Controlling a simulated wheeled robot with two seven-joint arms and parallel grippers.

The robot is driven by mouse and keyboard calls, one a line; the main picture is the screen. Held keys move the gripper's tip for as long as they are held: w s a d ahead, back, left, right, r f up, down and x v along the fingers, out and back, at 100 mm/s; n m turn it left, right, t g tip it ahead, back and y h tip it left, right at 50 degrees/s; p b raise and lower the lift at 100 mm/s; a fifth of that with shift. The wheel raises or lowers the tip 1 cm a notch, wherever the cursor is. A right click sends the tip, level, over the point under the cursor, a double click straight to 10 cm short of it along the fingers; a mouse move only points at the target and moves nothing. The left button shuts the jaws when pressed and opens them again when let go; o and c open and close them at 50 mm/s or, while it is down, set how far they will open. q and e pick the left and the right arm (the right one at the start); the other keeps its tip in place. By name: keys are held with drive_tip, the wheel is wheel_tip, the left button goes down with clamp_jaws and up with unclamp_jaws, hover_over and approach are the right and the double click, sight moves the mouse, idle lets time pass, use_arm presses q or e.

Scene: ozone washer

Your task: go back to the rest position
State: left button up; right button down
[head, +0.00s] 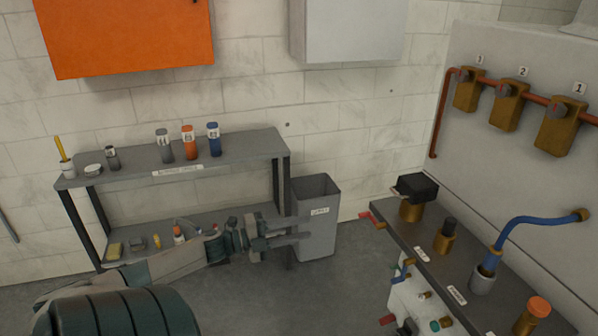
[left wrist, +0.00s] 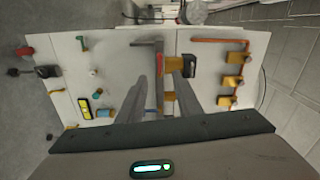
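My left gripper (head: 308,229) reaches in from the left in the head view, in front of the grey shelf and the bin. Its two fingers point right, with a clear gap between them and nothing held. In the left wrist view the two fingers of the left gripper (left wrist: 168,75) also stand apart and empty, with the machine panel beyond them. My right gripper is in neither view.
A grey two-tier shelf (head: 130,178) with several bottles stands by the wall. A grey bin (head: 317,240) is beside it. On the right is a machine with a dark ledge (head: 440,262), fittings and a blue hose (head: 530,222). Floor shows between bin and ledge.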

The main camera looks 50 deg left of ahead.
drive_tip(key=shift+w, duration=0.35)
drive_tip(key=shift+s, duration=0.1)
